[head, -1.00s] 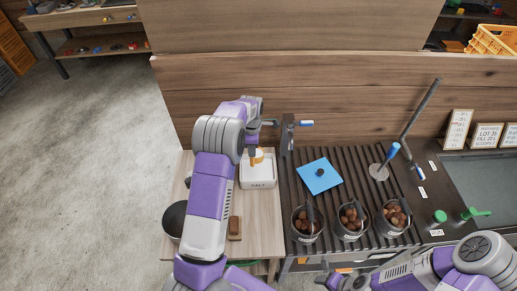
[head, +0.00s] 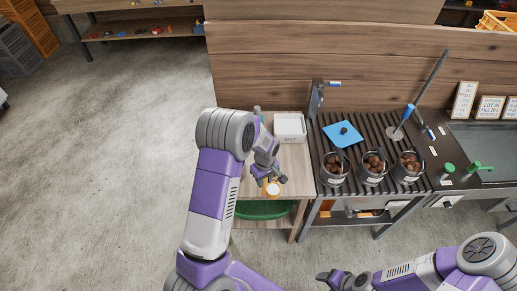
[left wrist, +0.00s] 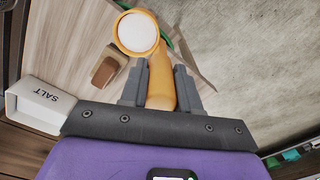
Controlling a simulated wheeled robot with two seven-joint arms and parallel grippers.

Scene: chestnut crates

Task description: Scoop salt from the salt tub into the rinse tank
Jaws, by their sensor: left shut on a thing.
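My left gripper (head: 270,176) is shut on the handle of an orange scoop (head: 273,190). The left wrist view shows the scoop's handle (left wrist: 161,85) between both fingers and its round cup full of white salt (left wrist: 138,33). The white salt tub (head: 290,140) stands on the wooden side table behind the gripper, and its labelled wall also shows in the left wrist view (left wrist: 36,101). A dark basin (head: 490,146) at the far right, below small signs, appears to be the rinse tank; it is partly cut off. My right gripper (head: 333,278) is low at the front, its jaws unclear.
Several pots of chestnuts (head: 372,170) and a blue cloth (head: 342,133) lie on the slatted counter between the salt table and the basin. A brown block (left wrist: 105,71) lies on the table. Open floor is at left.

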